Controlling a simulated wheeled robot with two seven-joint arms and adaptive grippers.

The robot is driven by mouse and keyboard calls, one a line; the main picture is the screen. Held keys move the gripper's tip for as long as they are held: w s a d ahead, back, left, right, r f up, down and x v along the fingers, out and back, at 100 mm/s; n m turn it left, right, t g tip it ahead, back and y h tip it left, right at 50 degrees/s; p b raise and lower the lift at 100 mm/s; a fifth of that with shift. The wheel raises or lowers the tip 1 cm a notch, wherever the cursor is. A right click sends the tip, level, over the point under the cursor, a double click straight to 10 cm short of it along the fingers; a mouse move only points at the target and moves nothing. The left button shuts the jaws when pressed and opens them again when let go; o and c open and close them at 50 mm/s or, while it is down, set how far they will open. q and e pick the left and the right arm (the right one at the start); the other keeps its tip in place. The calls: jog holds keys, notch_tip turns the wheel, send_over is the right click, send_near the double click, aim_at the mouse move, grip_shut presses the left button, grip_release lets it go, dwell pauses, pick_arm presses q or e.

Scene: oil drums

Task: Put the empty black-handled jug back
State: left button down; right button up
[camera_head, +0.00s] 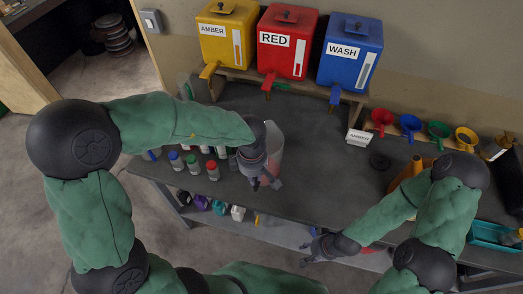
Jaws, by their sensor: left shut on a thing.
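My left gripper (264,183) is shut on a clear jug (276,146) above the dark bench, left of its middle. The jug looks see-through, with a faint reddish tint. Its handle is hidden behind the gripper, so I cannot tell its colour. My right gripper (306,253) hangs low near the bench's front edge, apart from the jug. I cannot make out its finger opening. An orange vessel (397,184) is partly hidden behind my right arm.
Amber (226,55), red (283,61) and blue wash drums (346,75) stand on a back shelf. Several capped bottles (193,164) stand left on the bench (325,180). The bench middle is clear.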

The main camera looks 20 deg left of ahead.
pick_arm(q)
jog(key=w+a+f, duration=0.1)
jog(key=w, duration=0.1)
jog(key=w+a+f, duration=0.1)
jog(key=w, duration=0.2)
jog(key=w+a+f+b, duration=0.1)
jog(key=w+f, duration=0.1)
jog(key=w, duration=0.1)
jog(key=shift+w+a, duration=0.2)
jog(key=shift+w, duration=0.05)
jog(key=w+f, duration=0.1)
jog(key=w+a+f, duration=0.1)
jog(key=f, duration=0.1)
jog(key=w+f, duration=0.1)
jog(key=shift+w+a+f+b, duration=0.2)
jog(key=shift+w+f+b, duration=0.1)
jog(key=shift+f+b, duration=0.1)
jog(key=shift+w+a+f, duration=0.1)
jog(key=shift+w+f, duration=0.2)
jog(key=shift+f, duration=0.15)
notch_tip(320, 180, down, 3)
jog(key=shift+w+f+b, duration=0.1)
jog(key=shift+w+b, duration=0.05)
jog(key=shift+b, duration=0.25)
jog(key=c, duration=1.2)
grip_release()
jog(key=shift+c, duration=0.2)
